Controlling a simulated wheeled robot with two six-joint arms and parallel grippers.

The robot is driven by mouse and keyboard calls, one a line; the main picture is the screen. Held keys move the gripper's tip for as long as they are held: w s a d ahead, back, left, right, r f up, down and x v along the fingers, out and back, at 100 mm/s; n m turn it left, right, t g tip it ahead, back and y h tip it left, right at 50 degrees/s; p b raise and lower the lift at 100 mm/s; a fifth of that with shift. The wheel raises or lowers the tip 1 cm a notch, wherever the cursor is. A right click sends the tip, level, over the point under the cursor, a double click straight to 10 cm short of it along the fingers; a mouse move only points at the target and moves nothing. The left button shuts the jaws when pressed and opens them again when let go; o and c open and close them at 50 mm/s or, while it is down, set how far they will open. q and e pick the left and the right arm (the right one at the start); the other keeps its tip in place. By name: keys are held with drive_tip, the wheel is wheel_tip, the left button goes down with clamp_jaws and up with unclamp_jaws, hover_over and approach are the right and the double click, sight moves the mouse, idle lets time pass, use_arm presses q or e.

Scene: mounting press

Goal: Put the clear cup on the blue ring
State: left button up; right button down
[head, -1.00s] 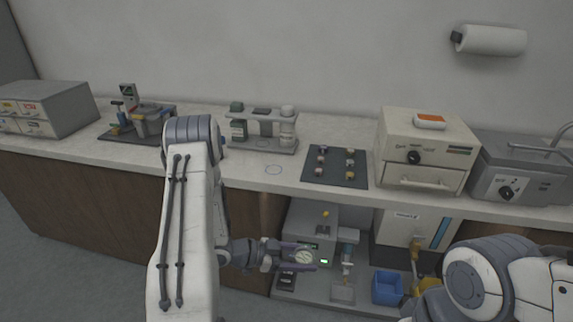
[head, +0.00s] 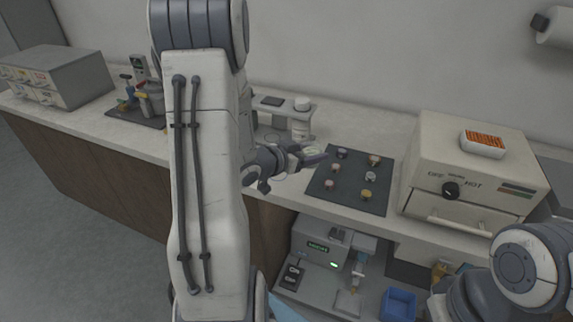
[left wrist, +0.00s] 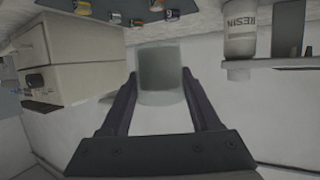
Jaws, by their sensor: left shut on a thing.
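The clear cup (left wrist: 161,72) is between the two fingers of my left gripper (left wrist: 158,85) in the left wrist view. In the head view my left gripper (head: 312,156) is shut on the cup, above the counter just left of the dark mat. The cup is small and hard to make out there. The ring on the counter is largely hidden behind my left gripper and arm, and its colour cannot be told. My right arm shows at the lower right, but its gripper is not in view.
A dark mat (head: 328,197) with several small mounts lies right of the gripper. A beige oven (head: 470,165) stands further right. A rack with a white-capped bottle (head: 301,122) stands behind the gripper. A blue bin (head: 398,304) is on the shelf below.

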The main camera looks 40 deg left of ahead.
use_arm(q)
drive_tip(key=a+f, duration=0.2)
drive_tip(key=a, duration=0.2)
drive_tip(key=a+f, duration=0.2)
drive_tip(key=a, duration=0.2)
drive_tip(key=w+a+f+p, duration=0.1)
drive_tip(key=a+f, duration=0.1)
drive_tip(key=a, duration=0.2)
drive_tip(key=shift+f, duration=2.2)
drive_tip(key=shift+f, duration=0.15)
drive_tip(key=o, duration=1.3)
drive_tip(key=shift+o, duration=0.2)
drive_tip(key=v, duration=1.2)
drive_tip(key=shift+d, duration=0.2)
